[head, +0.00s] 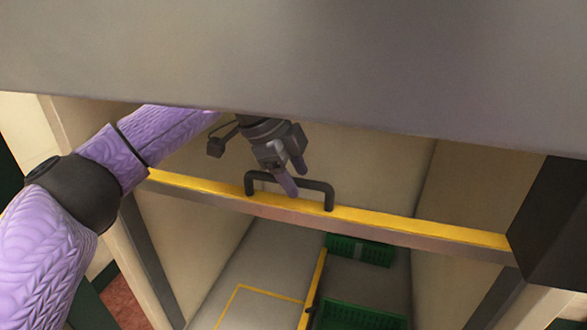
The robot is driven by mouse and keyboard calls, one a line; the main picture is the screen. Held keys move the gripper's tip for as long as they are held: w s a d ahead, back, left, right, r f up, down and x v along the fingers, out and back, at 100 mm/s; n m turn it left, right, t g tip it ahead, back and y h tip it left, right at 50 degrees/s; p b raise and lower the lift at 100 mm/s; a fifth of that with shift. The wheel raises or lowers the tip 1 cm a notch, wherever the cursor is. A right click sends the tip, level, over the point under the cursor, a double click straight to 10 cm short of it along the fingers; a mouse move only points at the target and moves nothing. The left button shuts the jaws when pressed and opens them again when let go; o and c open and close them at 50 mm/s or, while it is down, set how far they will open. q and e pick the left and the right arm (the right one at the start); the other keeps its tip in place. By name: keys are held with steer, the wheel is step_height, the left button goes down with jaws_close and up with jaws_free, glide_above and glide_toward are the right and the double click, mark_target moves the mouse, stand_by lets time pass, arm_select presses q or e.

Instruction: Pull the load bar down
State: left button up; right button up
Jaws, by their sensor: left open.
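The load bar (392,225) is a yellow-topped beam that spans the cream-walled bay from left to right. A dark handle (329,196) stands up from the middle of the bar. My left gripper (296,180) reaches in from the upper left, with its fingers open and pointing down at the handle. The right gripper is not in view.
A grey panel (300,50) covers the top of the view. Below the bar, green crates (362,250) (355,316) stand on the grey floor, right of a yellow divider (313,290). A yellow outline (270,294) marks clear floor on the left. A black block (553,225) is at the right.

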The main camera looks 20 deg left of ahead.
arm_select(q)
jaws_close()
stand_by(1.4)
